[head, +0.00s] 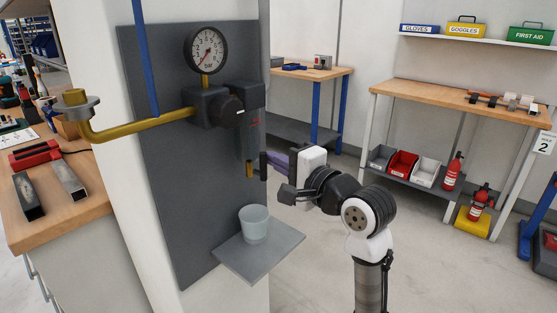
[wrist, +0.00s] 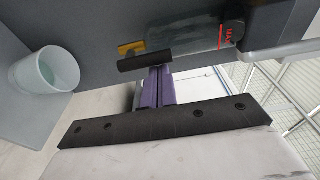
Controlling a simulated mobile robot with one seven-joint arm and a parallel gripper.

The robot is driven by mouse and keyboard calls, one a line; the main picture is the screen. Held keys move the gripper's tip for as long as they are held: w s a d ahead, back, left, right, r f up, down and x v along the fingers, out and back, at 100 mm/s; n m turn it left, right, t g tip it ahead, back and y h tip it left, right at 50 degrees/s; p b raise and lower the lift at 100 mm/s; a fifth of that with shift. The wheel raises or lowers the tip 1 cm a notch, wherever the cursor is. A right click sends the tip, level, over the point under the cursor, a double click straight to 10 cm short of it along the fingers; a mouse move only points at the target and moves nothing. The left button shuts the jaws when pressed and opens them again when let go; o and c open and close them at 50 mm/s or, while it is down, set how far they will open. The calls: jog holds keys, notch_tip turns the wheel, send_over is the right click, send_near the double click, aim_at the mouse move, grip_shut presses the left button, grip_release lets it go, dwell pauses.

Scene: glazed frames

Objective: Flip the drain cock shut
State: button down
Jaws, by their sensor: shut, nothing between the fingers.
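The drain cock has a brass body (head: 249,169) under the clear filter bowl (head: 248,143) and a black lever (head: 263,165). In the wrist view the lever (wrist: 145,62) lies lengthwise beside the brass body (wrist: 131,47), along the axis of the bowl (wrist: 190,40). In the head view it stands upright. My gripper (head: 270,157) is to the right of the cock, its purple fingers shut and empty. In the wrist view the fingertips (wrist: 158,72) reach the lever's near side; I cannot tell whether they touch. The fingers hide part of the lever.
A translucent cup (head: 254,224) stands on a grey shelf (head: 222,262) below the cock. The regulator (head: 215,106), gauge (head: 206,50) and yellow pipe (head: 140,130) are above, on a dark panel (head: 165,185).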

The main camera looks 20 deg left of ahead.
jog(key=shift+s+a+r+n, duration=0.1)
jog(key=shift+s+n, duration=0.2)
jog(key=shift+n, duration=0.8)
jog(key=n+b, duration=0.1)
jog(key=n, duration=0.1)
jog(key=s+n+b, duration=0.1)
jog(key=n, duration=0.1)
jog(key=n+y+b, duration=0.1)
jog(key=n, duration=0.1)
jog(key=shift+s+a, duration=0.35)
jog(key=shift+s, duration=0.05)
jog(key=n+b, duration=0.1)
jog(key=n, duration=0.1)
jog(key=s+n+b, duration=0.1)
jog(key=n, duration=0.1)
jog(key=f+n+y+b, duration=0.1)
jog(key=n+b, duration=0.1)
jog(key=shift+s+a+g, duration=0.25)
jog(key=shift+g, duration=0.15)
jog(key=n, duration=0.1)
jog(key=n+b, duration=0.1)
jog(key=n, duration=0.1)
jog(key=s+n+b, duration=0.1)
jog(key=shift+a+f+g, duration=0.15)
jog(key=shift+f+g, duration=0.15)
